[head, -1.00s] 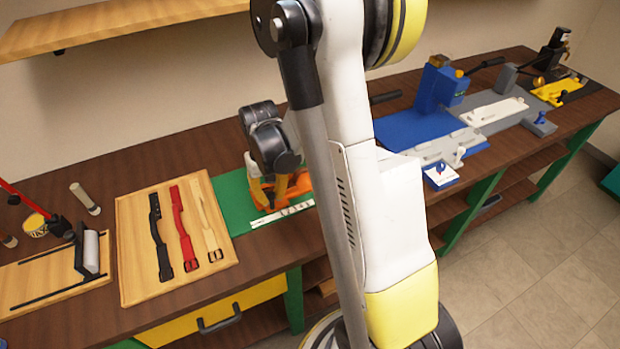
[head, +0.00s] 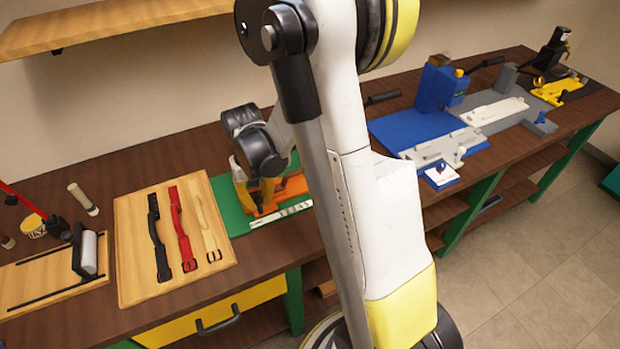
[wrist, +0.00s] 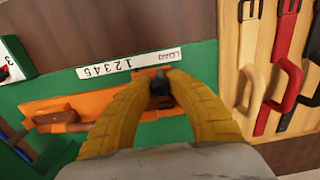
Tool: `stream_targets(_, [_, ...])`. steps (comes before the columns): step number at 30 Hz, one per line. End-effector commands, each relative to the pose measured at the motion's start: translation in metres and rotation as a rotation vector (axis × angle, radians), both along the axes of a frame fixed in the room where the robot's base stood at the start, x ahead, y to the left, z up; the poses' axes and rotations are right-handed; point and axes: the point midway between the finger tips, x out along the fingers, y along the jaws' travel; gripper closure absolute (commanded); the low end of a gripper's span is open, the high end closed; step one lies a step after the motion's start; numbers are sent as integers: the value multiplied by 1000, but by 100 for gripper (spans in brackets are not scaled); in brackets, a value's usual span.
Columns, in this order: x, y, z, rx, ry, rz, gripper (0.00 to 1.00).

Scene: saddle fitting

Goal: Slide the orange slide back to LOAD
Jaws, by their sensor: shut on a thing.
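The orange slide (head: 295,187) lies on a green base (head: 226,192) on the bench. It also shows in the wrist view (wrist: 92,105), running left from my fingers. My gripper (wrist: 160,84) has its yellow fingers closed around a small dark knob (wrist: 160,90) at the slide's right end there. A white strip (wrist: 125,65) beside the slide carries LOAD and numbers; the knob sits close to the LOAD word. In the head view my gripper (head: 265,208) is at the left part of the base, and my arm hides some of the right side.
A wooden board (head: 135,240) with black, red and cream straps lies just left of the green base. A blue fixture (head: 435,95) and a grey one stand farther right. A roller tool (head: 88,255) on a board is at far left.

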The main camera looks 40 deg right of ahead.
Motion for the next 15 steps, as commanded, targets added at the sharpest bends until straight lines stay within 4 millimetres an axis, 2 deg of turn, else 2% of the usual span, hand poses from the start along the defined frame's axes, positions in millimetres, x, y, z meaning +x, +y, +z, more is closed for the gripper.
stream_targets(15, [7, 24, 0, 1, 0, 2, 96])
